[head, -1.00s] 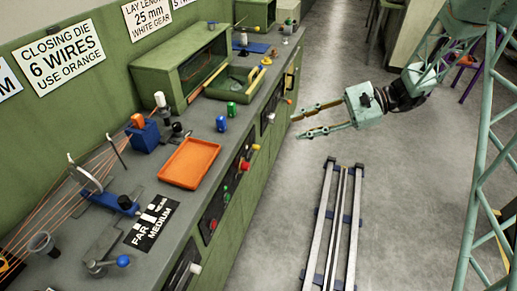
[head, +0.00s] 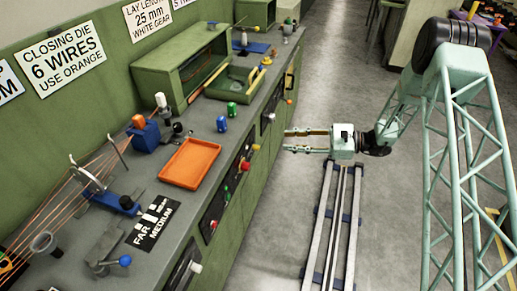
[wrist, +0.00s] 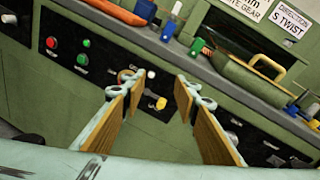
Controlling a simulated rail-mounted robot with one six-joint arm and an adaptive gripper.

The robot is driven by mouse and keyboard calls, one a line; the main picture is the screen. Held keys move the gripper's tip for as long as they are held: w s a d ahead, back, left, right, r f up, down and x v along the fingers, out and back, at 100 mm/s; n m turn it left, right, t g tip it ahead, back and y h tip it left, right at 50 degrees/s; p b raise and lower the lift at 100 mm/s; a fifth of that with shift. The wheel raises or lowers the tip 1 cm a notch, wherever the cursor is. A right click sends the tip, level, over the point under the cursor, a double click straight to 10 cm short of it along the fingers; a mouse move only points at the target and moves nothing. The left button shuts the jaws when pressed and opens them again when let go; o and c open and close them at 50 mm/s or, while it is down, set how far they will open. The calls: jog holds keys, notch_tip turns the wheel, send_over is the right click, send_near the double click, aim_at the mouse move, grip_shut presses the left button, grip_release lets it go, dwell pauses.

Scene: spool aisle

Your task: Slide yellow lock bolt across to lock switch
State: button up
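My gripper (head: 287,140) is open and empty, pointing left at the front of the green bench. It also shows in the wrist view (wrist: 160,85), with two tan-padded fingers spread apart. A small yellow part (wrist: 161,103), likely the lock bolt, sits on the dark switch panel and appears between the fingers, beyond their tips. In the head view a yellow knob (head: 256,147) stands out from the bench front, left of the gripper with a gap between. Whether the bolt is across the switch is too small to tell.
Red (wrist: 51,42) and green buttons sit on a panel left of the fingers. An orange tray (head: 190,163), blue and green small items and a green box (head: 182,70) stand on the bench top. Floor rails (head: 338,220) lie below the arm; the aisle floor is clear.

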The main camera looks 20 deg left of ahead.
aim_at(259, 148)
notch_tip(259, 148, down, 12)
jog(key=w+a+m+t+y, duration=0.1)
jog(key=w+m+t, duration=0.1)
jog(key=w+m, duration=0.1)
jog(key=shift+t+y+p, duration=0.3)
jog(key=shift+p, duration=0.05)
jog(key=shift+a, duration=0.15)
jog(key=shift+s+a+b, duration=0.1)
jog(key=shift+a+b, duration=0.85)
jog(key=shift+a, duration=5.75)
jog(key=shift+c, duration=0.3)
grip_shut()
